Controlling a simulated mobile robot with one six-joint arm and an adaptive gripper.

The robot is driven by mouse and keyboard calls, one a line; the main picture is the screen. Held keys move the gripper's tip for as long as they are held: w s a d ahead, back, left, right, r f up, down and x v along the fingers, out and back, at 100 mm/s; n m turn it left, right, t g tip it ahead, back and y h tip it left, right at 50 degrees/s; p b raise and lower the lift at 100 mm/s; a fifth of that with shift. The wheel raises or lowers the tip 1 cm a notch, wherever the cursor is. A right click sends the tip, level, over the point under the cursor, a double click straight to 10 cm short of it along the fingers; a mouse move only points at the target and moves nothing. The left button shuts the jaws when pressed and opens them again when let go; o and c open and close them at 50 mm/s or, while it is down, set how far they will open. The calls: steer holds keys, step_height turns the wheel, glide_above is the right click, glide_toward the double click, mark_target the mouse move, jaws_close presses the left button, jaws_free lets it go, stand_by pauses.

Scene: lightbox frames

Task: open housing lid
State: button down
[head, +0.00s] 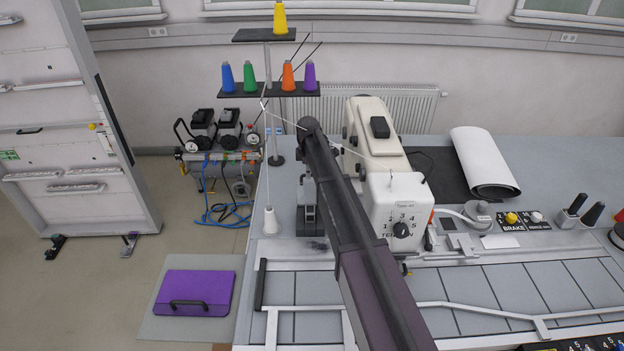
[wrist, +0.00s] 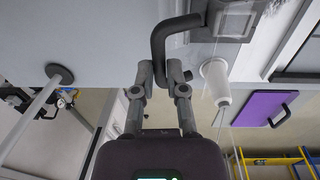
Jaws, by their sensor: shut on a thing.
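My gripper (wrist: 161,74) is shut on a dark bent handle (wrist: 160,42) in the wrist view. The handle curves up and right towards a grey block with a light panel (wrist: 231,22); whether this is the housing lid I cannot tell. In the head view my arm hides the gripper and the handle. The cream sewing machine housing (head: 398,213) stands behind and right of my arm, with a black piece (head: 380,127) on top. No raised lid shows.
A thread stand (head: 268,60) with coloured cones rises behind the arm. A purple panel with a black handle (head: 196,288) lies lower left. A rolled white sheet (head: 484,160) and small tools are on the table at right.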

steer(key=w+f+b, duration=0.3)
steer(key=w+f, duration=0.1)
steer(key=w, duration=0.2)
steer(key=shift+w+d, duration=0.3)
steer(key=shift+w, duration=0.05)
steer(key=c, duration=0.7)
jaws_free()
steer(key=shift+s+r, duration=0.1)
steer(key=shift+s, duration=0.15)
steer(key=shift+w+d+f+b, duration=0.1)
steer(key=shift+w+d+b, duration=0.1)
steer(key=shift+w, duration=2.45)
steer(key=shift+w+d+f+b, duration=0.15)
steer(key=shift+w+d, duration=0.05)
steer(key=shift+w, duration=2.45)
steer(key=shift+w+d+f+b, duration=0.1)
steer(key=shift+w+d+b, duration=0.1)
steer(key=shift+w, duration=2.45)
steer(key=shift+s, duration=0.15)
